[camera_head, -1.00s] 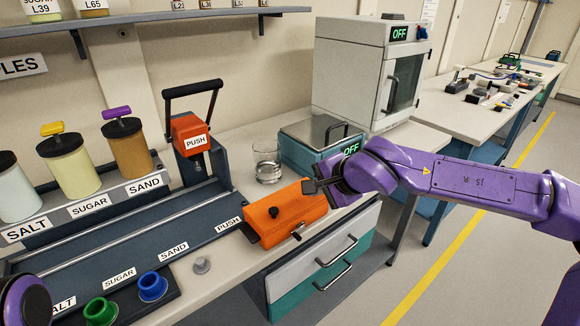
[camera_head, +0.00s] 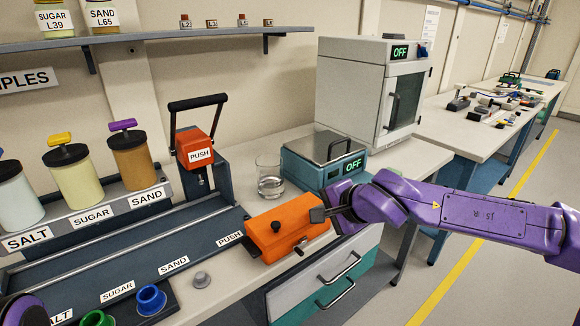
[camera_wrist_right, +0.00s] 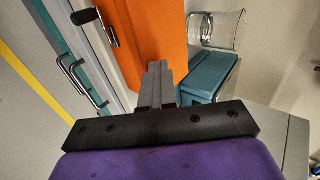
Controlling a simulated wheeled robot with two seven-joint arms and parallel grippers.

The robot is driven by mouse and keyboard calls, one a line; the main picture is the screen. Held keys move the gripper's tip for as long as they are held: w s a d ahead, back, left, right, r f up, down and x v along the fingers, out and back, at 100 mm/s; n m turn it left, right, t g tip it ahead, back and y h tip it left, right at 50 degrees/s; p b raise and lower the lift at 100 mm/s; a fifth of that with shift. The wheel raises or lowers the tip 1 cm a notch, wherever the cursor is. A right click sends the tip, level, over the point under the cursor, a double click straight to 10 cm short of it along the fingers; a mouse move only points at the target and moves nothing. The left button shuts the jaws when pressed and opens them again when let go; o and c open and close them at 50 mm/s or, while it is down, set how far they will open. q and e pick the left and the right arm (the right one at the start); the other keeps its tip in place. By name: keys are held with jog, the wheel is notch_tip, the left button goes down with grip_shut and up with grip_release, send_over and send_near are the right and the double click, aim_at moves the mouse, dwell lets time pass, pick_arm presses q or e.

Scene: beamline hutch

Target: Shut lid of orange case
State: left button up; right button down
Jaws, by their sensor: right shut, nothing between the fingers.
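The orange case (camera_head: 285,228) sits at the bench's front edge in the head view, with a black knob on its lid and a black handle at its front. Its lid looks down on the body; I cannot tell whether it is fully seated. My right gripper (camera_head: 318,214) is shut and empty, its fingertips at the right end of the lid. In the right wrist view the shut fingers (camera_wrist_right: 155,75) overlap the orange case (camera_wrist_right: 150,35); contact is unclear. Only a purple part of my left arm shows at the lower left; its fingers are out of view.
Behind the case stand a glass beaker (camera_head: 270,178) and a teal scale (camera_head: 322,160) reading OFF. A grey oven-like box (camera_head: 350,95) is farther back. A press with an orange head (camera_head: 196,148) and a dark rail (camera_head: 130,240) lie left. Drawers (camera_head: 325,280) are below.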

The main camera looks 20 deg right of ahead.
jog(key=w+r+p+v, duration=0.1)
jog(key=p+v, duration=0.4)
jog(key=v, duration=0.7)
jog(key=shift+r, duration=0.45)
jog(key=shift+a, duration=0.1)
